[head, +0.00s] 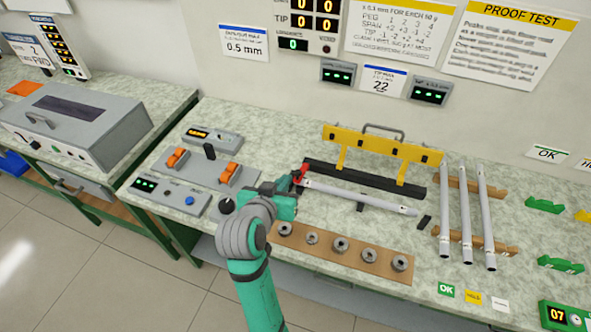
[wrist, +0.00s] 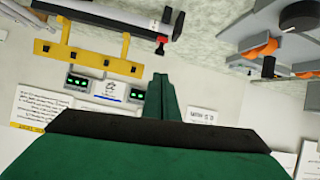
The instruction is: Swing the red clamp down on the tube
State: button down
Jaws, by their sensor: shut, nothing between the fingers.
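The red clamp (head: 300,173) is at the left end of the black fixture bar (head: 365,180). Its lower part is partly hidden by my gripper in the head view. It also shows in the wrist view (wrist: 161,48) as a small red piece with a black part beside it. The grey tube (head: 358,196) lies along the front of the fixture, its left end close to the clamp. I cannot tell whether the clamp touches the tube. My gripper (head: 291,191) is shut and empty, close in front of the clamp; its fingers (wrist: 163,85) show in the wrist view.
A yellow rail (head: 375,146) stands behind the fixture. Several ring-shaped parts sit on a brown board (head: 345,254) in front. Upright-laid tubes (head: 482,215) rest on wooden racks at right. A grey switch box (head: 205,168) with orange levers is at left.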

notch_tip(320, 180, up, 4)
jog(key=w+m, duration=0.1)
send_over(295, 181)
jog(key=shift+h, duration=0.3)
notch_tip(295, 181, down, 5)
jog(key=shift+w+r, duration=0.1)
jog(key=shift+r, duration=0.1)
notch_tip(295, 181, down, 3)
jog(key=shift+f, duration=0.1)
jog(key=shift+s+a+f, duration=0.1)
jog(key=shift+s+f, duration=0.25)
jog(key=shift+f, duration=0.1)
